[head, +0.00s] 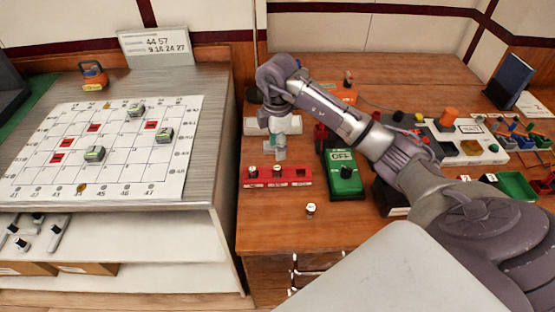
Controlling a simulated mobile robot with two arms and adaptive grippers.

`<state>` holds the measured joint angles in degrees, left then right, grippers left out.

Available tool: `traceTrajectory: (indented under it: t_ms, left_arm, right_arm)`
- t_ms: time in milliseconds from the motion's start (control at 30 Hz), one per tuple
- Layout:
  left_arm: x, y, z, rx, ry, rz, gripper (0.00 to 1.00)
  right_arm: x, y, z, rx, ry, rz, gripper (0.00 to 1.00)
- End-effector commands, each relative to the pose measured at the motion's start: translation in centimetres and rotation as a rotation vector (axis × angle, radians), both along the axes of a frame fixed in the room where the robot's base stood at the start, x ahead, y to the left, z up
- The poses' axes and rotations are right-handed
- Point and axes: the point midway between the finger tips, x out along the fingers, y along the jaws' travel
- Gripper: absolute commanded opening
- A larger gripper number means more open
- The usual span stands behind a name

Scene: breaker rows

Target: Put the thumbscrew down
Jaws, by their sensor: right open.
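My right gripper (279,153) is open and points down, just above or behind a red strip (300,174) on the brown wooden table. The strip carries several small knobs with pale tops and dark bodies, which look like thumbscrews. A similar small pale-topped piece (311,209), possibly the thumbscrew, stands alone on the bare table in front of the strip. I cannot tell whether the gripper touches any knob; the fingertips are small and partly merge with the strip's back edge. My left gripper is not in view.
A green box marked OFF (344,172) stands right of the strip. Behind it my right arm crosses the table. A white panel with coloured parts (470,145) is at the right. A gridded white board (105,150) lies on the left table. The front left of the wooden table is clear.

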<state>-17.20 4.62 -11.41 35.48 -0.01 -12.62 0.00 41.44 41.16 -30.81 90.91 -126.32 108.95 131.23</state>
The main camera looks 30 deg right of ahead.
Motion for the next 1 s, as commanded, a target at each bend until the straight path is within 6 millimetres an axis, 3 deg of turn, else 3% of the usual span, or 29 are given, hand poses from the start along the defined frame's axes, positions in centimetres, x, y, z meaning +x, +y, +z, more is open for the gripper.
traceTrajectory:
  t_ms: [100,300,1000]
  left_arm:
    - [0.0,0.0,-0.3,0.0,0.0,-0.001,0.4]
    - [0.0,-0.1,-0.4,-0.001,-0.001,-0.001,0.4]
    - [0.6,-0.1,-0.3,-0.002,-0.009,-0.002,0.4]
  right_arm:
    - [0.1,0.0,1.9,0.0,-0.003,0.0,0.47]
    - [0.0,0.0,3.4,0.0,-0.001,0.0,0.47]
    - [0.0,0.0,3.4,-0.001,0.001,0.0,0.47]
